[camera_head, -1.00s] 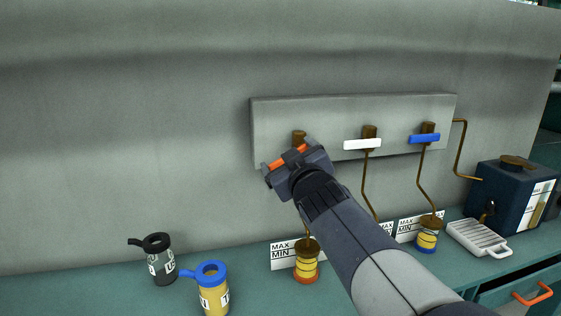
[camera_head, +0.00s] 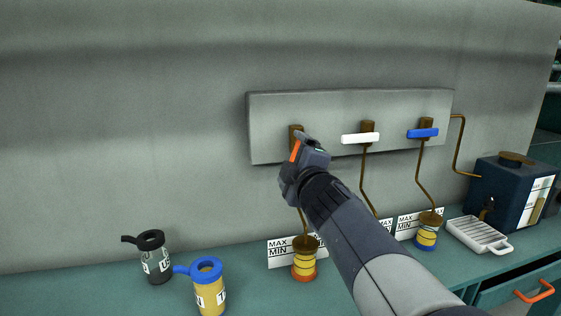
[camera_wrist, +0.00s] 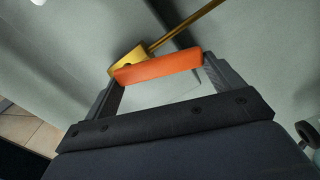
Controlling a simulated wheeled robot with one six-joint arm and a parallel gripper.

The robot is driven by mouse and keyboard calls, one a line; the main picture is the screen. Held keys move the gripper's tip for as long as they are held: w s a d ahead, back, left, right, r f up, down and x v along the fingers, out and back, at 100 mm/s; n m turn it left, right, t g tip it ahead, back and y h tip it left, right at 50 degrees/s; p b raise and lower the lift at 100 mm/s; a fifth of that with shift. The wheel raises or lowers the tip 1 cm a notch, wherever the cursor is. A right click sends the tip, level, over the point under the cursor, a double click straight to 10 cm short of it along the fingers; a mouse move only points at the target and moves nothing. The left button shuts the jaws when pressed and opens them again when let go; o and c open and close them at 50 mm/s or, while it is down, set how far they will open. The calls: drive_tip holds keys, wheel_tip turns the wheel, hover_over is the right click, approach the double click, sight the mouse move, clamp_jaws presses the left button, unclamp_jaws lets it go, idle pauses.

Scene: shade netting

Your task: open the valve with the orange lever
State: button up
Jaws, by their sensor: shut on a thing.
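The orange lever (camera_head: 295,150) is on the leftmost valve (camera_head: 295,133) of the grey panel (camera_head: 270,110). It stands close to upright in the head view, partly hidden by my gripper (camera_head: 298,155). In the wrist view the orange lever (camera_wrist: 158,68) lies across between the two fingers of my gripper (camera_wrist: 160,75), with the brass valve body (camera_wrist: 125,62) and its pipe (camera_wrist: 185,28) behind it. My gripper is shut on the lever. Below it, an orange-based jar (camera_head: 304,264) stands on the bench at a MAX/MIN card (camera_head: 281,252).
A white lever (camera_head: 360,138) and a blue lever (camera_head: 422,133) lie level to the right on the panel. On the bench stand a black-lidded can (camera_head: 154,262), a blue-lidded can (camera_head: 210,292), a blue-banded jar (camera_head: 427,236), a white slotted tray (camera_head: 480,235) and a dark blue tank (camera_head: 495,193).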

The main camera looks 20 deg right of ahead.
drive_tip(key=shift+d+f, duration=0.1)
idle(0.3)
drive_tip(key=o, duration=1.2)
drive_tip(key=shift+c, duration=0.2)
drive_tip(key=s+p, duration=0.3)
drive_tip(key=s, duration=0.8)
drive_tip(key=shift+p, duration=0.4)
drive_tip(key=shift+w, duration=0.1)
